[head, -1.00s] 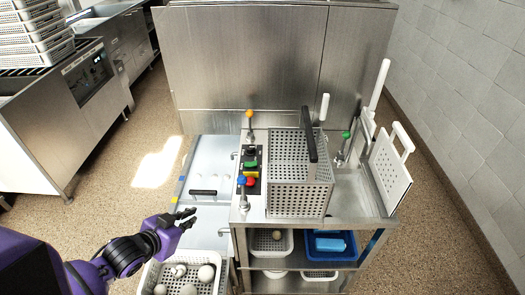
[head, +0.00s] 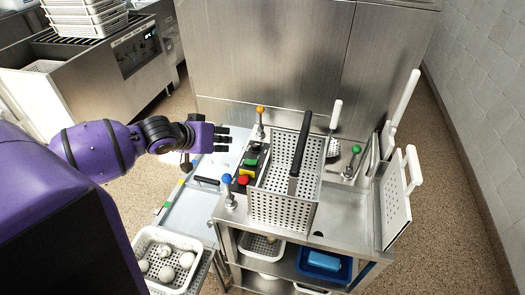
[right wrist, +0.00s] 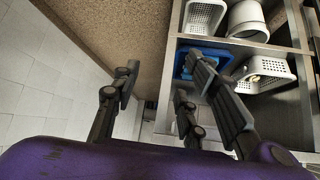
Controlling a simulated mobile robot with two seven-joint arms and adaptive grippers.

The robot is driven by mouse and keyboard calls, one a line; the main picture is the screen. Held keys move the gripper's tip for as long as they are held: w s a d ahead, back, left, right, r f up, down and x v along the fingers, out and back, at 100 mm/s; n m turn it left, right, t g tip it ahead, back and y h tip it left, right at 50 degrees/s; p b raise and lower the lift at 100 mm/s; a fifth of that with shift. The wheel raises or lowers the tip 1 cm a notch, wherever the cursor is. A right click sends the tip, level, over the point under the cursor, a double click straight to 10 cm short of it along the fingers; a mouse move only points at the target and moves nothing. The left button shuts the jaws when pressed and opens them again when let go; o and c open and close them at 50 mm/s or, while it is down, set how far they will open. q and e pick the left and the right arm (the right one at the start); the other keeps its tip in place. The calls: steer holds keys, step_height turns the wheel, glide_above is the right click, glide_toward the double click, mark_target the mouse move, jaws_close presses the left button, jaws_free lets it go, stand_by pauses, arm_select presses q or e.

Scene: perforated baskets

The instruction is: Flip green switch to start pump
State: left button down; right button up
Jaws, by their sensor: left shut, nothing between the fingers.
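A small black control panel (head: 247,165) on the steel counter's left side carries a green switch (head: 250,162), a yellow part (head: 246,170) and a red button (head: 243,180). My left gripper (head: 224,138) is shut and empty, left of the panel and apart from it in the picture.
A perforated basket (head: 283,212) with a black handle stands right of the panel. Orange (head: 260,109) and blue (head: 227,178) knobbed levers flank the panel. White perforated plates (head: 397,200) stand at the right.

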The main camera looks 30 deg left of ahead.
arm_select(q)
steer(key=n, duration=0.1)
steer(key=n+b, duration=0.1)
steer(key=b, duration=0.1)
glide_above(250, 163)
steer(key=a, duration=0.2)
steer(key=f, duration=0.7)
steer(key=shift+s+d, duration=0.15)
steer(key=shift+s, duration=0.1)
steer(key=shift+w+d+f+p, duration=0.15)
steer(key=shift+d+f, duration=0.1)
steer(key=shift+f, duration=0.3)
steer(key=shift+w+d+f+p, duration=0.15)
steer(key=shift+d+f, duration=0.1)
steer(key=shift+f, duration=0.3)
steer(key=shift+d+f, duration=0.25)
steer(key=shift+f, duration=0.45)
arm_select(e)
steer(key=shift+s+d+f, duration=0.45)
steer(key=shift+s+f, duration=0.05)
steer(key=shift+f, duration=0.25)
steer(key=shift+a, duration=0.1)
